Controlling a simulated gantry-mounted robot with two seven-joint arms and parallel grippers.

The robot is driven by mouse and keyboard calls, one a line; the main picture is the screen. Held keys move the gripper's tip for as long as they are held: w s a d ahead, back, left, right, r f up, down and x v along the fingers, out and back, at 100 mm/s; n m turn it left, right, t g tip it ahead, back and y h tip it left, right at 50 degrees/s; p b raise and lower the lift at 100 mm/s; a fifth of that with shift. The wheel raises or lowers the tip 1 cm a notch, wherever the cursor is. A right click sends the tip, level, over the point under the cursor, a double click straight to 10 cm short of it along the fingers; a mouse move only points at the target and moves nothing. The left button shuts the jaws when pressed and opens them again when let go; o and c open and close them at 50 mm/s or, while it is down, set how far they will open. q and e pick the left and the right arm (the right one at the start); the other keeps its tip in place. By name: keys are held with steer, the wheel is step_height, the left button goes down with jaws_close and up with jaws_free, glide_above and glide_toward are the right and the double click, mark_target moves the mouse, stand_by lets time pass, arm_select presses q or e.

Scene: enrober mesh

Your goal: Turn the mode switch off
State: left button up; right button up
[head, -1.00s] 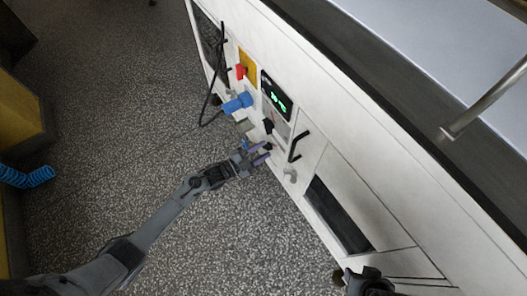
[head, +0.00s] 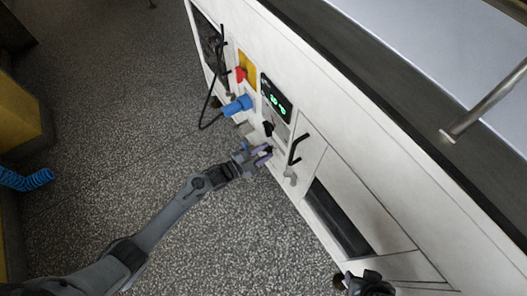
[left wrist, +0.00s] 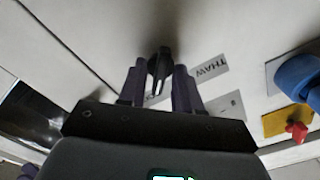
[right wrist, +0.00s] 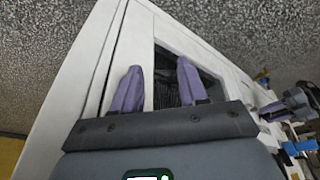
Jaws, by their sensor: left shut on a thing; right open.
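The mode switch (left wrist: 159,70) is a dark knob with a white pointer line, on the white panel in the left wrist view. My left gripper (left wrist: 160,80) is shut on it, with one finger on each side. A grey label reading THAW (left wrist: 210,68) is beside the knob. In the head view my left gripper (head: 264,153) is against the machine's front panel and hides the knob. My right gripper (right wrist: 158,82) is open and empty, facing the machine's lower side; in the head view it shows at the bottom edge (head: 368,284).
A green-lit display (head: 277,99), a black knob (head: 268,128), a blue plug (head: 238,104) with a black cable, and a red knob (head: 240,75) on a yellow plate are nearby. A black handle (head: 297,148) sits just right.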

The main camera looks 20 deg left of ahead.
arm_select(q)
steer(key=n+p, duration=0.2)
steer(key=n, duration=0.2)
steer(key=shift+r, duration=0.1)
steer(key=shift+a+n+p, duration=0.1)
steer(key=shift+n+p, duration=0.8)
steer(key=shift+n, duration=1.3)
steer(key=o, duration=0.7)
steer(key=shift+c, duration=0.2)
